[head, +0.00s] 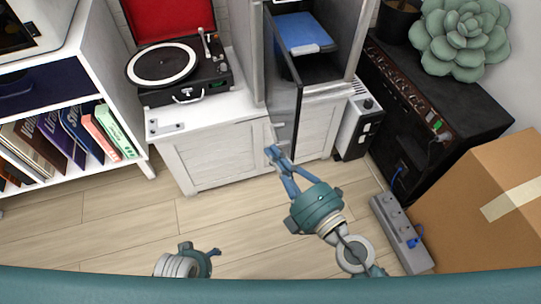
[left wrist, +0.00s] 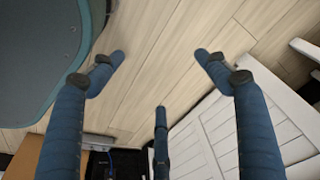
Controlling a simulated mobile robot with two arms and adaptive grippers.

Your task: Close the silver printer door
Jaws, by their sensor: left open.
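The silver printer (head: 330,88) stands on a white cabinet, at the top middle of the head view. Its door (head: 285,95), a dark panel in a grey frame, is swung open and juts out toward me from the left side of the opening. My right gripper (head: 273,152) is just below the door's lower near end. Whether they touch is unclear, and its fingers overlap in the picture. My left gripper (head: 212,256) is low in the head view, away from the door. In the left wrist view its fingers (left wrist: 160,75) are spread, with only floor between them.
A record player (head: 180,70) stands on the cabinet left of the printer. A black amplifier (head: 430,110), a power strip (head: 401,232) and a cardboard box (head: 480,215) stand at the right. A bookshelf (head: 75,100) is at the left. The floor before the cabinet is clear.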

